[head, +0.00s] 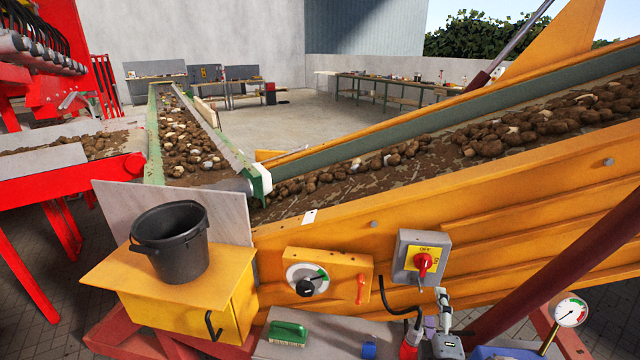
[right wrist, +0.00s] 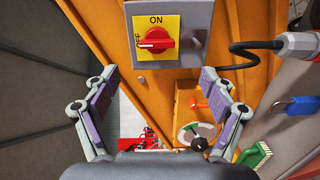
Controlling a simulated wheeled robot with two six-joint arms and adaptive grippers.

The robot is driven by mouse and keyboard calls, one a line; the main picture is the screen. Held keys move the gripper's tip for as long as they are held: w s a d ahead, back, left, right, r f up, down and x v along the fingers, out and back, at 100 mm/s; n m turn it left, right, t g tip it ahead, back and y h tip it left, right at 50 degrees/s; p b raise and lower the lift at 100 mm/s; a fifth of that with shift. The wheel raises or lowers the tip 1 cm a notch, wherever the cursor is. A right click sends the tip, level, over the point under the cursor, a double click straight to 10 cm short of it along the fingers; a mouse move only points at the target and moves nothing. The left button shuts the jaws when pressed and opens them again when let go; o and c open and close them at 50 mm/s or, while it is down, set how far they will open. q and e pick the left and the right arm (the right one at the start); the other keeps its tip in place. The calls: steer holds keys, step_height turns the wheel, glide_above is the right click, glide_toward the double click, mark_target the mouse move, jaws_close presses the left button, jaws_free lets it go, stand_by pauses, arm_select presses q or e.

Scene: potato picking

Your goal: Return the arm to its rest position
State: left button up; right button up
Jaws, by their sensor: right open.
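My right gripper (head: 441,302) is in the lower right of the head view, just below and right of the grey switch box (head: 409,251). In the right wrist view its two purple-padded fingers (right wrist: 160,88) are spread wide with nothing between them. My left gripper is not in view.
The orange conveyor side (head: 540,220) stands close behind the switch. A dark bucket (head: 170,245) is on a yellow box at left. A dial panel (head: 330,272), green brush (head: 288,332) and pressure gauge (head: 571,311) are nearby. A black cable (right wrist: 245,55) runs near the fingers.

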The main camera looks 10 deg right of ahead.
steer(key=s+a+f+m+g+y, duration=0.2)
steer(key=s+f+m+g, duration=0.8)
steer(key=s+m, duration=0.1)
steer(key=s+a+f+m+g+y, duration=0.1)
steer(key=s+a+f+g+y, duration=0.15)
steer(key=s+a, duration=0.45)
step_height(320, 180, down, 26)
steer(key=s+d+g, duration=0.2)
steer(key=d, duration=0.1)
steer(key=s+f+m+g+p, duration=0.1)
steer(key=s+f, duration=1.4)
steer(key=s, duration=0.2)
steer(key=shift+s+d+y, duration=0.3)
steer(key=shift+d+y, duration=0.05)
